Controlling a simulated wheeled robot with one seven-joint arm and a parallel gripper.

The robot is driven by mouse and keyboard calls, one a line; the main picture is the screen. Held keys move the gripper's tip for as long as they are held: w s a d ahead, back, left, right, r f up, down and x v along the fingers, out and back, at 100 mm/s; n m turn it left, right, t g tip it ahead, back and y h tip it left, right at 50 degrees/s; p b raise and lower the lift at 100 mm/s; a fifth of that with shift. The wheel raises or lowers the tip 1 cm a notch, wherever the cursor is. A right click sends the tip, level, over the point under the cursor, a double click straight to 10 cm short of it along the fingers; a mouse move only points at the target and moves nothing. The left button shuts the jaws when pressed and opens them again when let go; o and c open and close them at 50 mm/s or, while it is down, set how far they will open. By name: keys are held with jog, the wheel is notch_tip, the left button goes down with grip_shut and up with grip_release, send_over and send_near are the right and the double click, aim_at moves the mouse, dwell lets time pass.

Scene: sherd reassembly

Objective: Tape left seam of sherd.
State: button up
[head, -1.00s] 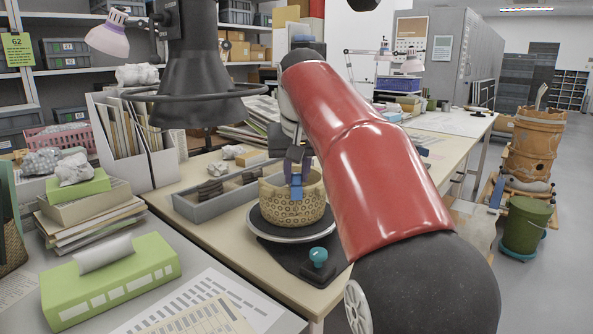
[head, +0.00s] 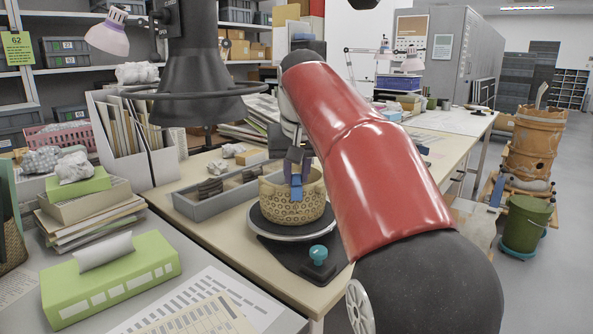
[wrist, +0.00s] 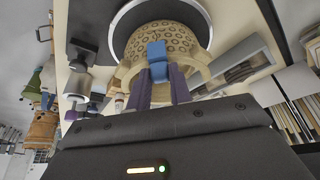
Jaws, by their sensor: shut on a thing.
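The sherd vessel (head: 280,206) is a tan, open, patterned bowl with an uneven rim. It stands on a round grey turntable (head: 262,229); the bowl also shows upside down in the wrist view (wrist: 186,39). My gripper (head: 296,172), with dark purple fingers, is at the bowl's near wall. It is shut on a blue tape strip (head: 297,192), which lies against the bowl's outside in the wrist view (wrist: 157,50). The fingers (wrist: 160,80) flank the strip's lower end. The seam beneath the tape is hidden.
A grey divided tray (head: 190,208) with dark sherds is left of the bowl. A teal-knobbed tool (head: 318,255) is in front of the turntable. A large black lamp or hood (head: 205,90) hangs at upper left. Files and books crowd the left.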

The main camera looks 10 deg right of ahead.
dwell(0.3)
jog(key=o, duration=0.8)
jog(key=p+v, duration=0.2)
jog(key=v, duration=0.5)
jog(key=shift+s+r, duration=0.2)
jog(key=shift+r, duration=0.15)
jog(key=shift+n+t+y, duration=0.3)
jog(key=shift+n+t, duration=0.2)
jog(key=shift+n, duration=0.1)
jog(key=s+f, duration=1.6)
jog(key=f, duration=0.1)
jog(key=s+f, duration=0.9)
jog(key=shift+s+d+f, duration=0.1)
jog(key=shift+d, duration=0.15)
